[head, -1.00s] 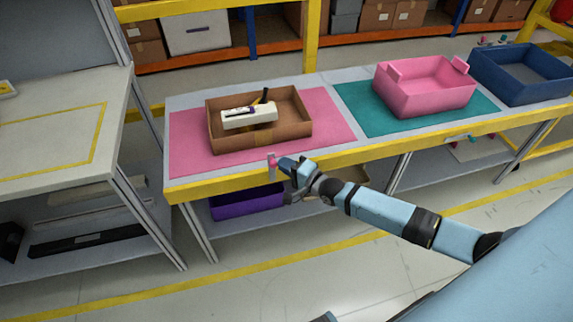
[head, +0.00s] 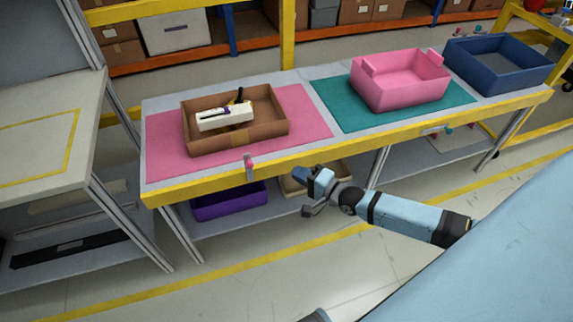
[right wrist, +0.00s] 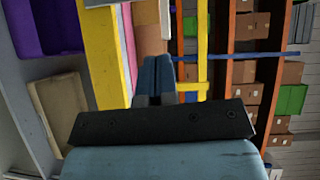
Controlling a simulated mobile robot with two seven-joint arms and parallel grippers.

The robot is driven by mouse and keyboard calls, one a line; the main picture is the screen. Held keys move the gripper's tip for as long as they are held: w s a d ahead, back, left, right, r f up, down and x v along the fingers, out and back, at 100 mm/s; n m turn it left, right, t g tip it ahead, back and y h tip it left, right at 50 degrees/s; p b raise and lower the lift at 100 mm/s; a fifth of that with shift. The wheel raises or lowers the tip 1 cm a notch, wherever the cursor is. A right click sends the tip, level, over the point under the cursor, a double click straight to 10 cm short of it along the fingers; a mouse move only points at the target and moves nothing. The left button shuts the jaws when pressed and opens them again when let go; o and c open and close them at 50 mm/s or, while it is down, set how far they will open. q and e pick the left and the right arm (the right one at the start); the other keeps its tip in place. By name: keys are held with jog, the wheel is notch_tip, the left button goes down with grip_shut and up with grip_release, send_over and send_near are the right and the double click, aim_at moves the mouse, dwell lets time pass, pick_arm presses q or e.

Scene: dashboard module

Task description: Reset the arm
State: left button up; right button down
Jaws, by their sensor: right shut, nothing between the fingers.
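My right gripper (head: 303,174) hangs in front of the yellow front edge of the table (head: 392,148), apart from it. Its blue fingers are closed together with nothing between them, as the right wrist view also shows (right wrist: 155,75). The right arm (head: 405,215) reaches in from the lower right, over the floor. My left gripper is not in the head view. A dashboard module (head: 222,117), white with black and yellow parts, lies in a brown cardboard box (head: 265,132) on the pink mat.
A pink bin (head: 400,88) stands on the teal mat (head: 340,108), with a blue bin (head: 500,68) to its right. A small pink-topped part (head: 249,165) is at the table's front edge. A purple bin (head: 230,203) and a beige tray (head: 318,182) sit on the lower shelf.

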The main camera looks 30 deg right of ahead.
jog(key=shift+s+d, duration=0.15)
jog(key=shift+s, duration=0.3)
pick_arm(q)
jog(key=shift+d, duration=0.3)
